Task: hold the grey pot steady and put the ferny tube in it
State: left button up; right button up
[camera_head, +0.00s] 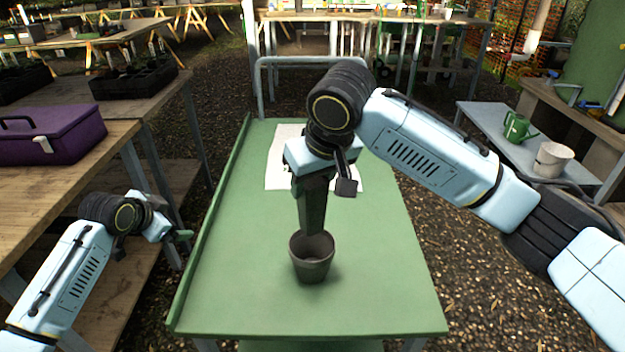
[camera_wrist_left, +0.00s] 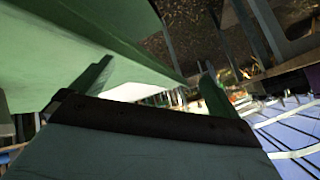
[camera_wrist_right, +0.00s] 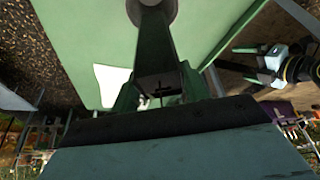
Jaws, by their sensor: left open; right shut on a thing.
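The grey pot (camera_head: 312,268) stands upright on the green table, and its rim shows at the top of the right wrist view (camera_wrist_right: 172,12). My right gripper (camera_wrist_right: 158,88) is shut on a dark, tapered tube (camera_head: 313,208) above the pot. The tube hangs nearly upright with its lower end at the pot's mouth; I cannot tell how deep it reaches. No fern leaves show on it. My left gripper (camera_head: 182,236) is open and empty, beyond the table's left edge and apart from the pot; its two fingers show in the left wrist view (camera_wrist_left: 152,85).
The green table (camera_head: 390,300) has a raised left edge (camera_head: 215,220) between my left gripper and the pot. A white sheet (camera_head: 283,170) lies behind the pot. The tabletop around the pot is clear. A purple box (camera_head: 60,140) sits on the wooden bench at left.

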aim_at(312, 257)
pick_arm(q)
jog(key=s+d+h, duration=0.1)
jog(key=d+h, duration=0.1)
jog(key=d, duration=0.2)
jog(key=s+d+m+g+h, duration=0.1)
jog(key=d+h, duration=0.1)
jog(key=d, duration=0.3)
jog(key=s+d+m+g+h, duration=0.1)
jog(key=d, duration=0.3)
jog(key=shift+d+h, duration=0.2)
jog(key=shift+h, duration=0.2)
jog(key=s+d+m+g+h, duration=0.1)
jog(key=s+d, duration=0.1)
jog(key=d, duration=0.1)
jog(key=s+d+m+g+h, duration=0.1)
jog(key=s+d+h, duration=0.1)
jog(key=d, duration=0.2)
jog(key=s+d+m+g+h, duration=0.1)
jog(key=s+d+m, duration=0.1)
jog(key=s+d, duration=0.1)
jog(key=shift+d+f+h, duration=0.4)
jog(key=shift+d, duration=0.05)
jog(key=shift+x, duration=4.9)
jog(key=shift+s, duration=0.1)
jog(key=c, duration=0.8)
jog(key=shift+o, duration=0.2)
